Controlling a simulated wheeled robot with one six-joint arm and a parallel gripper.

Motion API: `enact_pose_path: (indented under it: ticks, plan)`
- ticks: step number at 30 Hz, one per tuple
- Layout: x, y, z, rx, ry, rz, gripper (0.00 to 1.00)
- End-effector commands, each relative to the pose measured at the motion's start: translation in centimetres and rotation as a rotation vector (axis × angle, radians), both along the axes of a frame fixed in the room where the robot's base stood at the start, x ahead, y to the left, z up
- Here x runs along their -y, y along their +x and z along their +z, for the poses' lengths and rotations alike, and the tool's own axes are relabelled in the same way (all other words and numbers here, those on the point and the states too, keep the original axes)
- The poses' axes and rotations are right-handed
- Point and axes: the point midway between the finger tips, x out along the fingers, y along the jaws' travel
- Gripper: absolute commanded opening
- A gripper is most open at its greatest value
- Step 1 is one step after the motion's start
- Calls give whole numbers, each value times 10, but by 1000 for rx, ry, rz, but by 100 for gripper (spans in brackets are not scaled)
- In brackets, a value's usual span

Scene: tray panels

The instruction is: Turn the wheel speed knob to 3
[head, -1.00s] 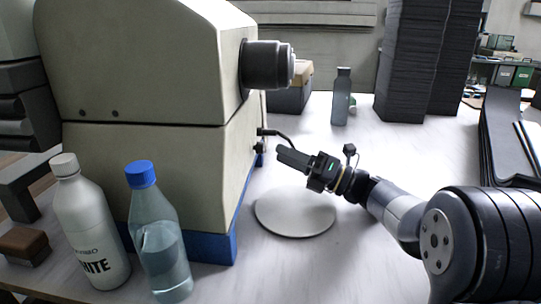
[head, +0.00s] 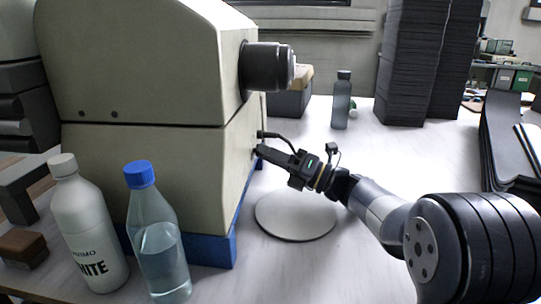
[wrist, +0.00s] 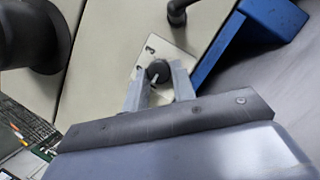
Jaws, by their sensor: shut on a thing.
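The wheel speed knob (wrist: 158,71) is small, round and dark, with a pale line on its face. It sits on a light plate (wrist: 176,56) with small dark marks, too small to read, on the beige machine (head: 170,165). My gripper (wrist: 158,84) has one finger on each side of the knob and is shut on it. In the head view my gripper (head: 260,151) reaches the machine's right face, and its fingertips hide the knob there.
A black cable plug (wrist: 177,12) sits close to the knob. A dark cylinder (head: 268,66) juts out above. A round white disc (head: 296,216) lies below my gripper. A white bottle (head: 90,225) and a blue-capped bottle (head: 160,245) stand in front of the machine.

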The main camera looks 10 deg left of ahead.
Motion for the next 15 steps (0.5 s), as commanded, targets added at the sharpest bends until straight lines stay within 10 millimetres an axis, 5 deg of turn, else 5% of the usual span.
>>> enact_pose_path:
  ticks: [6,15]
  plan:
    - [0,0,0,0,0,0,2]
    - [0,0,2,-43,-2,0,2]
